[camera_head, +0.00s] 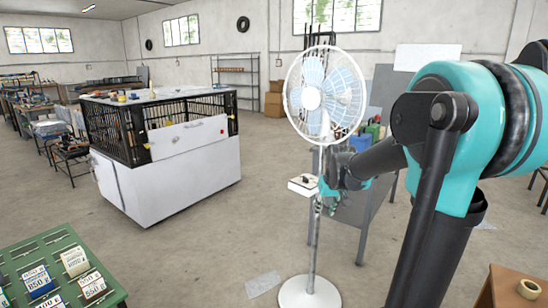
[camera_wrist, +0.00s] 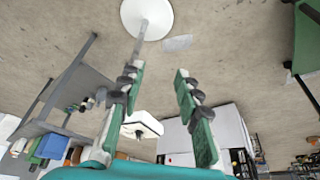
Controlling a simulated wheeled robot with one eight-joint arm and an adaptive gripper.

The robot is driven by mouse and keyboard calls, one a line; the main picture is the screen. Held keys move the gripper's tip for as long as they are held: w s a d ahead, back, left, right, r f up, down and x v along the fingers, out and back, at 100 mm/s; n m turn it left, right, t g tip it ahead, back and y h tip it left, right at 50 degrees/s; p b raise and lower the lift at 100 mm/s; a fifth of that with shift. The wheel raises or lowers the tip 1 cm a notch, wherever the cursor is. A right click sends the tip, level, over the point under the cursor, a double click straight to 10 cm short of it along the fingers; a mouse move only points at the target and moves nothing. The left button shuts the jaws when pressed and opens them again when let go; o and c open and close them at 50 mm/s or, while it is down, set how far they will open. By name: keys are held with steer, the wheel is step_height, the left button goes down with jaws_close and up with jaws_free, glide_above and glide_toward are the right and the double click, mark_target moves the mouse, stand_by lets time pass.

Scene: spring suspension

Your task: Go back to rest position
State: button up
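My gripper (camera_head: 327,190) shows in the camera_head view at the end of my arm, right by the pole of the standing fan in the picture. In the camera_wrist view my gripper (camera_wrist: 159,76) has two green and dark fingers spread apart, with nothing held between them. The white and blue fan (camera_head: 326,95) stands upright on a round white base (camera_head: 309,294). The base (camera_wrist: 147,17) also shows at the top of the camera_wrist view, its pole running down behind the left finger. I cannot tell whether the gripper touches the pole.
A grey table (camera_head: 358,213) stands behind my arm. A small white box (camera_head: 303,187) is near the fan pole; its support is unclear. A white cabinet with a black cage (camera_head: 178,178) stands left. A green board with cards (camera_head: 22,258) is front left. Floor between is mostly clear.

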steer(key=s+f, duration=0.6)
steer(key=s, duration=0.5)
steer(key=s+d+f+m, duration=0.1)
steer(key=s+f, duration=0.5)
steer(key=s, duration=0.6)
steer(key=shift+s+f+h, duration=0.2)
steer(key=shift+h, duration=0.1)
